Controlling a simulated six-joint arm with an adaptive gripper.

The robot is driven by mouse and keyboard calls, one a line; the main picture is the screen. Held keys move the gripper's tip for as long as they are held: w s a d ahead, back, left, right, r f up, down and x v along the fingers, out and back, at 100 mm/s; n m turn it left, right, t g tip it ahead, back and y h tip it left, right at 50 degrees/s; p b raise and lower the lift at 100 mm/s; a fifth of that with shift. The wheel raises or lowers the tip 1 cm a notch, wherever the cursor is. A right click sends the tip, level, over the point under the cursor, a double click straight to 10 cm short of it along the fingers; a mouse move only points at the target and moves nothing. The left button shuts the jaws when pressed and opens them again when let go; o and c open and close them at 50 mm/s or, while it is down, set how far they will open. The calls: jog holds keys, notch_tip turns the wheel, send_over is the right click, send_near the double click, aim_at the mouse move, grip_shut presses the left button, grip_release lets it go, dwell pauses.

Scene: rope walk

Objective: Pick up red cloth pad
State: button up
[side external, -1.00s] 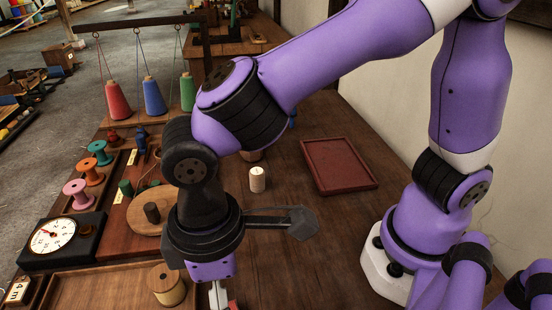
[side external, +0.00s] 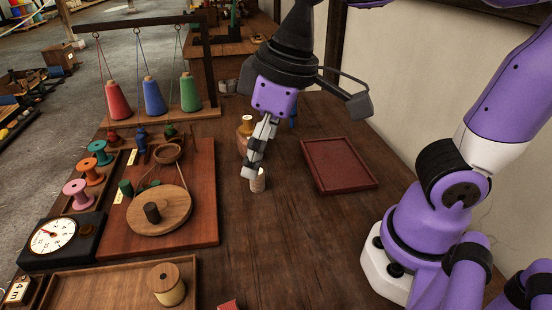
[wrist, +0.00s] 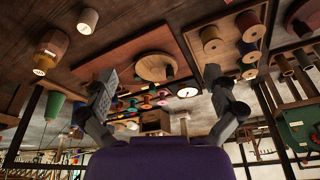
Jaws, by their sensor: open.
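A small red piece (side external: 229,305), which may be the red cloth pad, shows at the bottom edge of the side view. Most of it is cut off by the frame, so I cannot tell its full shape. My gripper (side external: 257,163) is well above and behind it in the picture, over the middle of the table. In the wrist view my gripper's fingers (wrist: 158,76) are spread wide with nothing held between them. I cannot make out the red piece in the wrist view.
A pale cylinder (side external: 258,184) shows just below my fingertips, partly hidden. A red tray (side external: 340,165) lies to the right. A round wooden disc (side external: 174,220), a dial scale (side external: 33,246) and a spool (side external: 167,290) stand left. The front middle of the table is bare.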

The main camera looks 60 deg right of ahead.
jog(key=s+d+f+m+t, duration=0.1)
jog(key=d+m, duration=0.1)
jog(key=d, duration=0.2)
jog(key=s+d+f+m+t+h, duration=0.1)
jog(key=d+m, duration=0.1)
jog(key=d, duration=0.3)
jog(key=shift+d+t, duration=0.2)
jog(key=shift+t, duration=0.2)
jog(key=shift+d, duration=0.1)
jog(key=shift+c, duration=1.7)
